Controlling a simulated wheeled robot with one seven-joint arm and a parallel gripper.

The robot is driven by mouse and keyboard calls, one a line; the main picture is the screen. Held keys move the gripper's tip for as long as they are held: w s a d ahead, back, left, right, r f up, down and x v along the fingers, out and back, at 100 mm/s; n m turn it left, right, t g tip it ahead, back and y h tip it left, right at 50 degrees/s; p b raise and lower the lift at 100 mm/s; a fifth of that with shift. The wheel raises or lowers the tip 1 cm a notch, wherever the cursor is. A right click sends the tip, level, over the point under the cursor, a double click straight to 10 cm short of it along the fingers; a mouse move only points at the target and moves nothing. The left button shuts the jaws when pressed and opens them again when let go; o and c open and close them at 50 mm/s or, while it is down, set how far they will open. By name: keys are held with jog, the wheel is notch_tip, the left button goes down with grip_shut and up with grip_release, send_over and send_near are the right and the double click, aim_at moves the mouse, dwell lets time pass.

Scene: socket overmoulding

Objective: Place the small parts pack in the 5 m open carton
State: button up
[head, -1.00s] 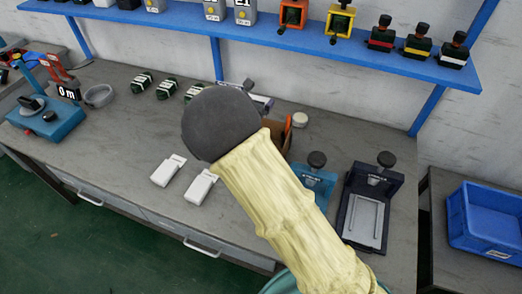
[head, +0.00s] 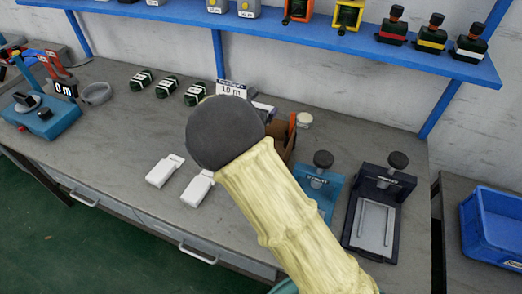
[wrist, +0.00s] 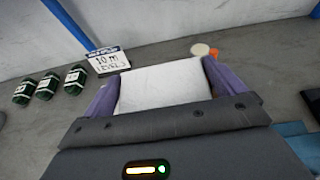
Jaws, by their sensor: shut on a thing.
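A white pack (wrist: 165,88) lies between the two purple fingers of my gripper (wrist: 163,74) in the wrist view, and the gripper is shut on it. In the head view my arm covers most of the gripper and the pack; only a small white and purple bit shows past the wrist. A brown open carton (head: 283,140) stands on the bench just right of my wrist, partly hidden by my arm. I cannot read a length on it. A sign reading 10 m (head: 231,89) stands behind the gripper, and it also shows in the wrist view (wrist: 108,61).
Two white packs (head: 164,171) (head: 197,188) lie at the bench's front. Several green bundles (head: 167,87) lie at the back left. A blue press (head: 320,185) and a dark press (head: 378,205) stand right of my arm. A blue bin (head: 492,225) is far right.

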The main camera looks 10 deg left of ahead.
notch_tip(320, 180, down, 6)
jog(key=shift+f, duration=0.2)
notch_tip(320, 180, down, 3)
jog(key=shift+f+p, duration=0.2)
jog(key=shift+p, duration=0.3)
jog(key=shift+f+b, duration=0.4)
jog(key=shift+f+b, duration=0.25)
jog(key=shift+b, duration=0.05)
